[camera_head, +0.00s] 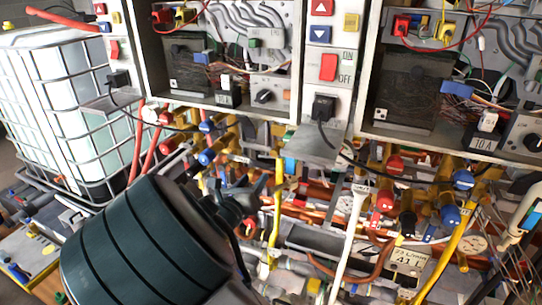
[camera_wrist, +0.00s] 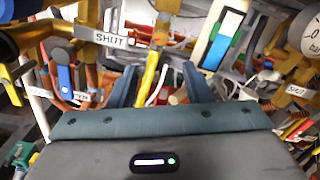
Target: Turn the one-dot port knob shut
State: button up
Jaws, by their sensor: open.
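My gripper (camera_wrist: 160,84) is open in the wrist view, its two dark blue fingers apart and pointing into the pipework. A yellow pipe and a small grey-brown round end (camera_wrist: 178,99) show between the fingers; I cannot tell whether the round end is a knob. A blue handle (camera_wrist: 65,78) is left of the fingers, near a SHUT label (camera_wrist: 108,40). In the head view, red knobs (camera_head: 383,201), blue knobs (camera_head: 450,215) and a black knob (camera_head: 408,223) sit on the brass pipework right of my arm. Their dots are too small to count, so I cannot single out the one-dot knob.
Two open heater cabinets (camera_head: 299,70) (camera_head: 366,75) hang above the pipes. A white pipe (camera_head: 352,225) and a yellow pipe (camera_head: 277,205) cross the space. A caged white tank (camera_head: 62,100) stands at left. Pipes and cables crowd my gripper, leaving little free room.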

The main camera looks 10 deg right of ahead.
aim_at(273, 154)
jog(key=x, duration=1.3)
jog(key=shift+w+d+p, duration=0.2)
jog(key=shift+w+p, duration=0.05)
jog(key=shift+p, duration=0.1)
grip_shut()
